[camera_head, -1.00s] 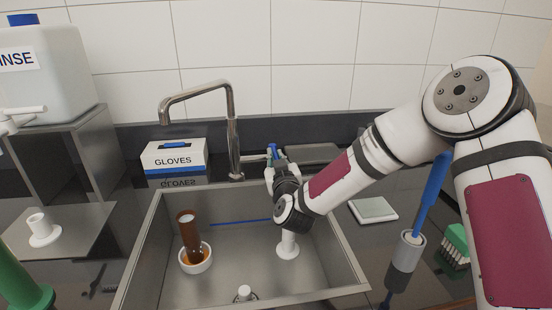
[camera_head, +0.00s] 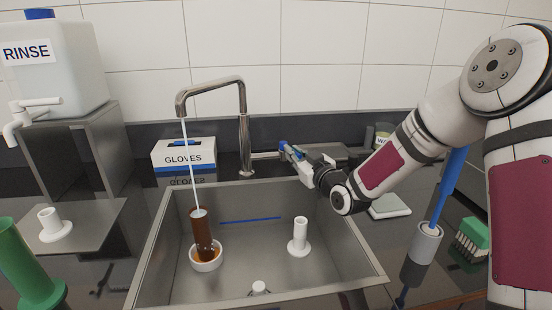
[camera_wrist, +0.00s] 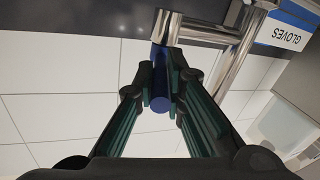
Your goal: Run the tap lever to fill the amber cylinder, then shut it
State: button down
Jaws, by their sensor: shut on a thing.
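The tap (camera_head: 244,130) stands behind the sink, and a stream of water (camera_head: 189,165) runs from its spout. The stream falls into the mouth of the amber cylinder (camera_head: 202,235). The cylinder stands slightly tilted in a white cup-like base in the sink. My gripper (camera_head: 290,150) is at the right of the tap, shut on the blue-ended tap lever (camera_head: 284,146). In the wrist view the blue lever end (camera_wrist: 159,92) sits between the fingers (camera_wrist: 160,85). The water level inside the cylinder cannot be made out.
The steel sink (camera_head: 340,240) also holds a white stand (camera_head: 299,236) and a blue rod (camera_head: 250,220). A gloves box (camera_head: 184,155) is behind left. A rinse tank (camera_head: 50,75) is at far left, a green cylinder (camera_head: 25,265) at front left, a brush holder (camera_head: 427,240) at right.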

jog(key=shift+r+n, duration=0.1)
jog(key=shift+n, duration=0.2)
jog(key=c, duration=1.6)
grip_release()
jog(key=shift+w, duration=0.1)
jog(key=shift+c, duration=0.2)
jog(key=shift+d, duration=0.1)
jog(key=shift+s+d, duration=0.1)
jog(key=shift+s, duration=0.15)
jog(key=v, duration=1.1)
jog(key=shift+s+d, duration=0.2)
jog(key=shift+d, duration=0.05)
